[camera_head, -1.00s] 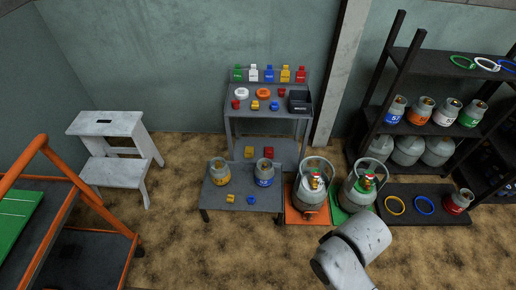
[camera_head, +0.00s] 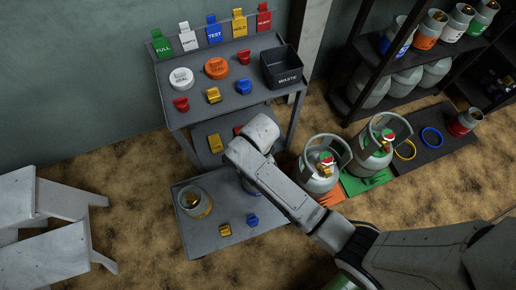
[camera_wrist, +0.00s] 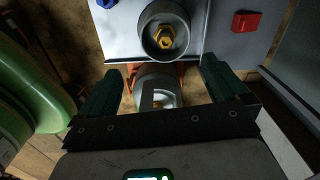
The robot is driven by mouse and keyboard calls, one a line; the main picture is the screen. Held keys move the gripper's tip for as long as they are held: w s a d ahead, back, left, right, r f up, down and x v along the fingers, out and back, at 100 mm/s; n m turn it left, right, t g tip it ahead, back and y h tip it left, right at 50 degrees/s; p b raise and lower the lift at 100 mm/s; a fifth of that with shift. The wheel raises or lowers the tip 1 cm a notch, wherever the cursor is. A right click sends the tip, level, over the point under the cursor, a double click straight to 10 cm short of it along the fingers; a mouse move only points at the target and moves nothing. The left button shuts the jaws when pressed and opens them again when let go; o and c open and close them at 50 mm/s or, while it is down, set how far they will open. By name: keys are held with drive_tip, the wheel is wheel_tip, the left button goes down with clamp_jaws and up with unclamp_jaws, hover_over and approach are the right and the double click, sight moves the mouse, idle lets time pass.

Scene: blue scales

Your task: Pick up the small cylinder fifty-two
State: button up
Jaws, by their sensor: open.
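A small grey cylinder with a brass-coloured valve (camera_wrist: 165,30) stands on a grey low table at the top of the wrist view, beyond my fingertips. I cannot read its number. In the head view my arm almost fully hides the blue-banded cylinder that stood on the low table (camera_head: 220,247). A yellow-banded small cylinder (camera_head: 195,202) stands on its left part. My gripper (camera_wrist: 160,68) is open and touches no small cylinder. A grey cylinder with a pale collar (camera_wrist: 158,90) shows below and between the fingers. In the head view my arm hides the gripper.
Two large cylinders (camera_head: 320,170) (camera_head: 376,140) stand right of the low table on orange and green mats. A trolley (camera_head: 245,98) with tags, seals and a black waste bin (camera_head: 282,68) stands behind. A shelf (camera_head: 352,78) with more cylinders is at right. A pale step stool (camera_head: 60,255) is at left.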

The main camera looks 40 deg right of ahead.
drive_tip(key=shift+w+f+m+b, duration=0.2)
drive_tip(key=shift+w+f+m, duration=0.2)
drive_tip(key=shift+f, duration=0.2)
drive_tip(key=shift+w+f+m+b, duration=0.25)
drive_tip(key=shift+f+m, duration=0.15)
drive_tip(key=shift+f, duration=0.15)
wheel_tip(320, 180, down, 5)
drive_tip(key=shift+r+b, duration=0.2)
drive_tip(key=shift+b, duration=0.65)
drive_tip(key=shift+s+f+b, duration=0.15)
drive_tip(key=shift+f+b, duration=1.3)
drive_tip(key=shift+f, duration=1.65)
drive_tip(key=shift+c, duration=0.4)
drive_tip(key=shift+r, duration=0.1)
drive_tip(key=c, duration=1.6)
